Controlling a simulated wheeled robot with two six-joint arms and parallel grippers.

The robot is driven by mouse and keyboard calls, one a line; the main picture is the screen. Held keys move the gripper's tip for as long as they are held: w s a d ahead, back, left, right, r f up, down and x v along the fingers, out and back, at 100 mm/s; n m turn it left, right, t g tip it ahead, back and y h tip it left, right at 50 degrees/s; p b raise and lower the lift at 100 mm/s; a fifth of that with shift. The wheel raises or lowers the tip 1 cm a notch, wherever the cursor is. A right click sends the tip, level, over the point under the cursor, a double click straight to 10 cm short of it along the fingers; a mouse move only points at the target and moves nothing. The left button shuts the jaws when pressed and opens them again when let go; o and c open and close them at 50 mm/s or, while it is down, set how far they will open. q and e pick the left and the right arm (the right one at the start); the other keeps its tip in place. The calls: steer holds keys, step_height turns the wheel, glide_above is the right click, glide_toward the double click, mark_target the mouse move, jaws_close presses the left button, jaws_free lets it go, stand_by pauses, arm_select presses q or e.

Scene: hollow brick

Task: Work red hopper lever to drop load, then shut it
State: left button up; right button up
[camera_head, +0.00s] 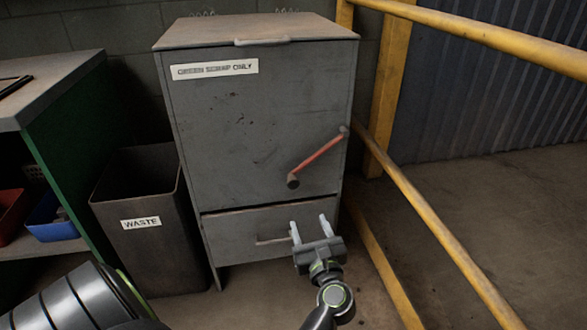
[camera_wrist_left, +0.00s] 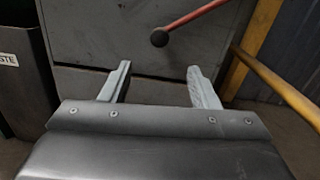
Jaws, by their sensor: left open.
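The red lever (camera_head: 318,156) is on the front of the grey hopper cabinet (camera_head: 255,130). It slopes down to the left from its pivot near the right edge to a dark round knob (camera_head: 293,181). The lever (camera_wrist_left: 195,16) and knob (camera_wrist_left: 159,38) also show at the top of the left wrist view. My left gripper (camera_head: 310,231) is open and empty, below the knob and in front of the lower drawer (camera_head: 235,236). Its two pale fingers (camera_wrist_left: 158,84) point toward the cabinet, apart from the lever. My right gripper is not in view.
A dark waste bin (camera_head: 150,255) stands left of the cabinet, beside a green shelf unit (camera_head: 70,130) with a blue bin (camera_head: 50,220). Yellow rails (camera_head: 425,215) run close along the right. A drawer handle (camera_head: 272,240) is beside my left gripper.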

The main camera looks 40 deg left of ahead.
arm_select(q)
steer(key=p, duration=0.1)
glide_toward(294, 185)
steer(key=a, duration=0.1)
steer(key=shift+m, duration=0.4)
steer(key=b+x, duration=0.1)
steer(key=x, duration=0.7)
steer(key=shift+w+r+b, duration=0.15)
steer(key=shift+w+b, duration=0.1)
steer(key=shift+b, duration=0.1)
steer(key=shift+w+a, duration=0.4)
steer(key=shift+a, duration=0.05)
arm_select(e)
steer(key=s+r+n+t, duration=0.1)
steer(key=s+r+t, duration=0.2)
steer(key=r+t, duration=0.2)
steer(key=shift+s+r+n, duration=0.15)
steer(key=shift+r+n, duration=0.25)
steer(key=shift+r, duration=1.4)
arm_select(q)
steer(key=shift+c, duration=0.3)
jaws_close()
